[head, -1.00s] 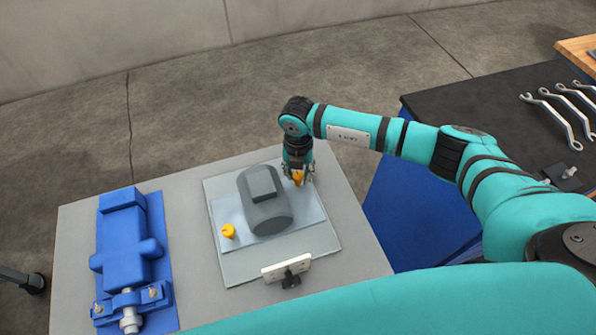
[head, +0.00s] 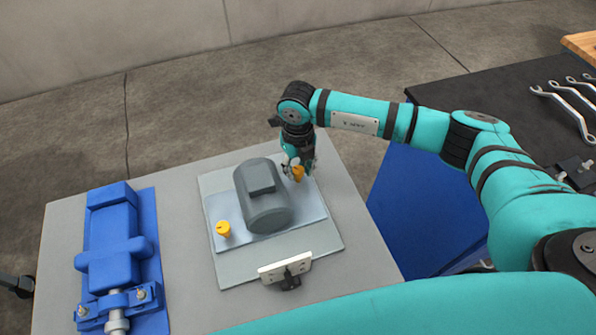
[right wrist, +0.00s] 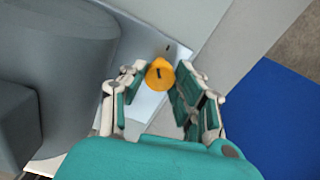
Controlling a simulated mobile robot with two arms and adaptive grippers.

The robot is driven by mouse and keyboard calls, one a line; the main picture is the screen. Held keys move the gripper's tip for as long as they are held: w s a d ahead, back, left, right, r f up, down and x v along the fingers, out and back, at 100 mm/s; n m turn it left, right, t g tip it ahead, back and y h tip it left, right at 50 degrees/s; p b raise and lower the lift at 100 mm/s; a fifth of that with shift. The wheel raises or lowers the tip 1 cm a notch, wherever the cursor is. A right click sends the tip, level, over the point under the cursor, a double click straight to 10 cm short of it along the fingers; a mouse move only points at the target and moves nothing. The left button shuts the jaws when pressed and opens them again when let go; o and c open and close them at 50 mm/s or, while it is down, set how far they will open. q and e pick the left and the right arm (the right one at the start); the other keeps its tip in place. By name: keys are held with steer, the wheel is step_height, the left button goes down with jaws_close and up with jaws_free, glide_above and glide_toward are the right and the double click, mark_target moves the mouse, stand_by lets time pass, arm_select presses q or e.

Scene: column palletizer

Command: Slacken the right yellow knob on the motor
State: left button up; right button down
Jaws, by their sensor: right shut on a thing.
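The grey motor (head: 262,200) sits on a light plate on the grey table. The right yellow knob (head: 298,173) is at the motor's right side, at my right gripper (head: 299,168). In the right wrist view the right knob (right wrist: 160,74) is between the fingertips of my right gripper (right wrist: 162,82), which is shut on it. The knob has a dark mark on its top. The left yellow knob (head: 223,229) stands free at the motor's left side. My left gripper is not in view.
A blue machine (head: 113,250) stands on the left of the table (head: 185,190). A white plate on a black mount (head: 285,268) is at the plate's front edge. A dark-topped blue bench (head: 470,100) with wrenches (head: 568,108) is at right.

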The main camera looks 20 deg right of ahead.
mark_target(298, 170)
steer(key=n+b, duration=0.5)
steer(key=n, duration=0.1)
steer(key=shift+f+b, duration=0.15)
steer(key=shift+b, duration=0.2)
steer(key=shift+n+b, duration=1.4)
steer(key=shift+n, duration=0.5)
steer(key=shift+r, duration=0.25)
steer(key=c, duration=1)
jaws_free()
step_height(298, 170, up, 12)
steer(key=shift+f, duration=0.1)
